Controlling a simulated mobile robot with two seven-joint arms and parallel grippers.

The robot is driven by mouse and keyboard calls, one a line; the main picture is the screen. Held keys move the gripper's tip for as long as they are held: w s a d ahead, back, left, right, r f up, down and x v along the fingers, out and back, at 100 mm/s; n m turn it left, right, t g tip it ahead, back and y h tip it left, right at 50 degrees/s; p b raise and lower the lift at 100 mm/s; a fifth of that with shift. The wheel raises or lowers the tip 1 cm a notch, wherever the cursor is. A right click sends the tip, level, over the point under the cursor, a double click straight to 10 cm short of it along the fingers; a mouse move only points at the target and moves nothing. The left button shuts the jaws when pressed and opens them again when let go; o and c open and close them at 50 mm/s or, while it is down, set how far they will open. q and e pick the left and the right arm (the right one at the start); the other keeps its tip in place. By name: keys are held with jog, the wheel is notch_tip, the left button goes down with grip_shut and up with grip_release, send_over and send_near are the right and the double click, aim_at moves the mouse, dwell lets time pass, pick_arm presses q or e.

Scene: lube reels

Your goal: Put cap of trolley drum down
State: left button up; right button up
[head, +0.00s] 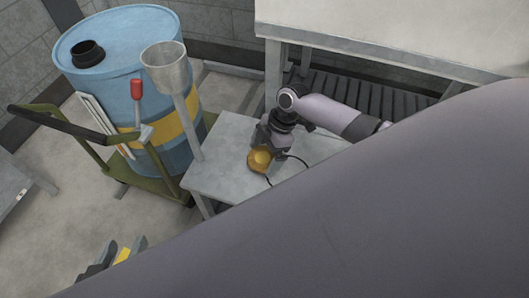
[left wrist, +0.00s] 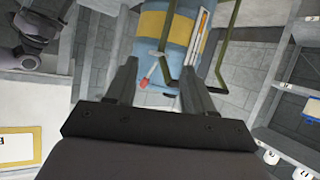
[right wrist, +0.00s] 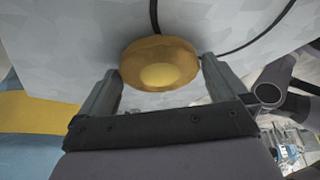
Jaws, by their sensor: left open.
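The round yellow cap (head: 260,158) is above or on the small grey table (head: 222,157); I cannot tell if it touches the top. My right gripper (head: 268,145) has the cap between its fingers. In the right wrist view, the cap (right wrist: 159,63) fills the gap between both fingertips (right wrist: 160,75). The blue drum (head: 115,55) with a yellow band stands on the green trolley (head: 105,140). My left gripper (head: 115,262) is open and empty at the bottom left. The drum also shows in the left wrist view (left wrist: 165,50).
A grey funnel (head: 166,68) on a post and a red-handled tool (head: 137,90) stand by the drum. A pale table (head: 400,30) is behind the small table. A black cable (head: 296,158) runs beside my right gripper. My own grey arm hides the lower right.

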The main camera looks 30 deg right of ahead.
pick_arm(q)
jog(key=shift+r, duration=0.1)
pick_arm(e)
jog(key=shift+r, duration=0.1)
jog(key=shift+d+r, duration=0.1)
jog(key=shift+r, duration=0.2)
pick_arm(q)
jog(key=a+p, duration=0.1)
jog(key=y+p, duration=0.1)
jog(key=s+a+p, duration=0.1)
jog(key=p, duration=0.1)
jog(key=shift+a+f, duration=0.35)
pick_arm(e)
jog(key=v, duration=1.1)
jog(key=shift+r, duration=0.2)
pick_arm(q)
jog(key=shift+r, duration=0.1)
pick_arm(e)
jog(key=shift+d, duration=0.15)
